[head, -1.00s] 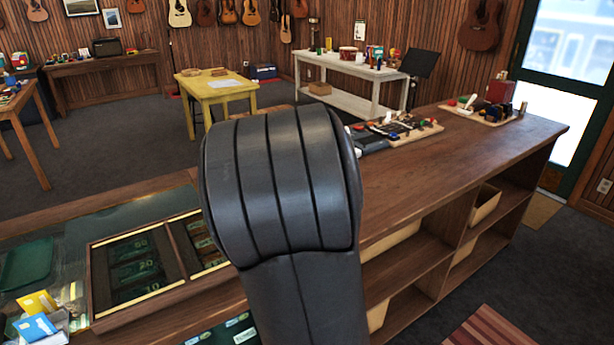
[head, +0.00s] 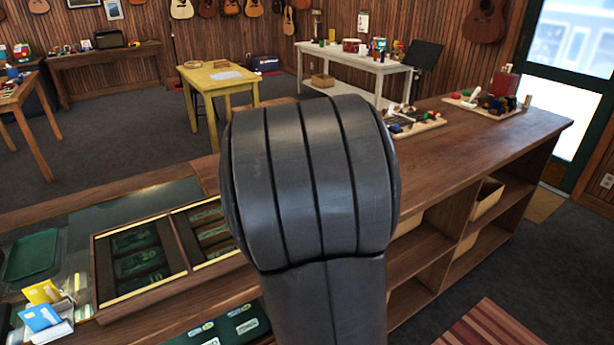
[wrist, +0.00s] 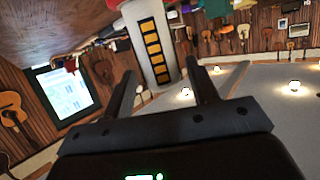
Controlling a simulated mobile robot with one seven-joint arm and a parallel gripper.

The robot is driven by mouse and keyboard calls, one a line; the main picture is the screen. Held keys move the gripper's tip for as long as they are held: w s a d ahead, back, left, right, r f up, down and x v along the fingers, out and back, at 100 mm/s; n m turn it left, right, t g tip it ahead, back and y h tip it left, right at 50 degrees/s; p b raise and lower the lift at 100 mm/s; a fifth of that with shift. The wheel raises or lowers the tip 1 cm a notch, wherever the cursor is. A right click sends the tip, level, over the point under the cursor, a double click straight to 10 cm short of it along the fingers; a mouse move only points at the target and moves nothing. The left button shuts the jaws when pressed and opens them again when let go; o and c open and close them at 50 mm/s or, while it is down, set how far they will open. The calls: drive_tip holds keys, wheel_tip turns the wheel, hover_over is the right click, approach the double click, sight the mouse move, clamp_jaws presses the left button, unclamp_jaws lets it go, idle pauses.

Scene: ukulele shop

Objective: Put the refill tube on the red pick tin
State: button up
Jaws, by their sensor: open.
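My gripper (wrist: 160,85) shows in the wrist view with its two dark fingers apart. A pale tube-like object (wrist: 144,30) with a dark strip of yellow squares stands between and beyond the fingertips. It may be the refill tube; I cannot tell whether the fingers touch it. In the head view my own arm fills the middle and hides the gripper and part of the counter. No red pick tin can be identified for certain. A red box (head: 504,84) stands at the counter's far right end.
The wooden counter (head: 480,140) carries a board of small items (head: 430,125) just right of my arm and another board (head: 465,104) farther off. A cash tray (head: 97,270) lies at lower left. A yellow table (head: 205,84) and a white table (head: 390,67) stand behind.

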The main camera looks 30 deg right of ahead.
drive_tip(key=s+a+r+n+y, duration=0.3)
drive_tip(key=s+a+y, duration=0.25)
drive_tip(key=a, duration=0.65)
drive_tip(key=s+a+r+n+y, duration=0.3)
drive_tip(key=s+a+y, duration=0.3)
drive_tip(key=a, duration=0.5)
drive_tip(key=s+a+f+g+h, duration=0.1)
drive_tip(key=s+a+f+g, duration=0.1)
drive_tip(key=s, duration=0.6)
drive_tip(key=s+a+f+n+g+h, duration=0.1)
drive_tip(key=s+a+f+g+h, duration=0.1)
drive_tip(key=s, duration=0.6)
drive_tip(key=shift+s+f+g, duration=0.3)
drive_tip(key=shift+g, duration=0.5)
